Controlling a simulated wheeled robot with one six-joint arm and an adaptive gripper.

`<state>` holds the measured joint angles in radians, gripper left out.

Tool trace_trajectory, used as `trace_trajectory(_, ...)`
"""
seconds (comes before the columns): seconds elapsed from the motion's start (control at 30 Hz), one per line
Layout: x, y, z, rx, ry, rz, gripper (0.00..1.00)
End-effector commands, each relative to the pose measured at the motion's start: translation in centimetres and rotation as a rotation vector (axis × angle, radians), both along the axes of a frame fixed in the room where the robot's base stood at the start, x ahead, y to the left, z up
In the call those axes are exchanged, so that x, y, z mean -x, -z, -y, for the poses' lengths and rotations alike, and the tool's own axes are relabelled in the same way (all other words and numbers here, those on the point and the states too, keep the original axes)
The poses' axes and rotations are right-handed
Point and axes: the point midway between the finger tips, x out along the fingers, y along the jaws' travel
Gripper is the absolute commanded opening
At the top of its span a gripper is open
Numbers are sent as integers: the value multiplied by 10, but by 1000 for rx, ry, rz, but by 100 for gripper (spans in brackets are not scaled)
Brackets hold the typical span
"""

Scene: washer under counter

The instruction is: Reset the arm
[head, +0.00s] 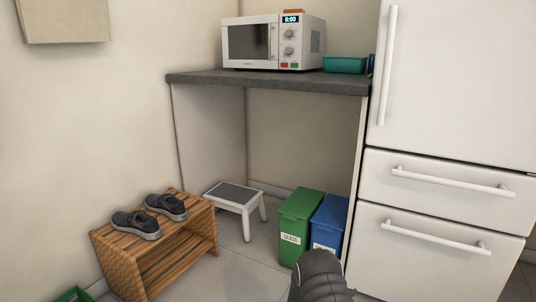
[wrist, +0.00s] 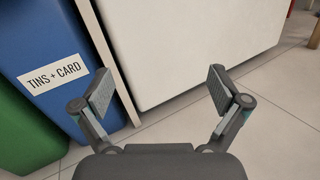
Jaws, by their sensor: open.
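My gripper (wrist: 161,92) is open in the wrist view, its two fingers spread wide with nothing between them. It points at the floor and the lower front of a white panel. In the head view, part of my arm shows at the bottom, in front of the bins; the fingers are hidden there. The blue bin (wrist: 62,68), labelled "TINS + CARD", is left of the gripper in the wrist view. The blue bin also shows in the head view (head: 329,222), partly hidden by my arm.
A green bin (head: 299,225) labelled for glass stands beside the blue one. The white fridge (head: 450,80) fills the right side. A counter (head: 270,80) holds a microwave (head: 273,42) and a teal tray (head: 344,65). A step stool (head: 236,196) and a wooden shoe rack (head: 120,262) stand left.

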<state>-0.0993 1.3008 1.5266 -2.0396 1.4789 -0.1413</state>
Motion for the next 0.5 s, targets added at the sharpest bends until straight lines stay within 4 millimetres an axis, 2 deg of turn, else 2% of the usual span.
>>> trace_trajectory(0.1, 41, -20, 21, -145, 187, -6, 98)
trace_trajectory(0.2, 78, -41, 30, -271, 342, 13, 98)
trace_trajectory(0.37, 130, -77, 30, -455, 550, 72, 98)
trace_trajectory(0.5, 171, -110, 21, -608, 705, 141, 98)
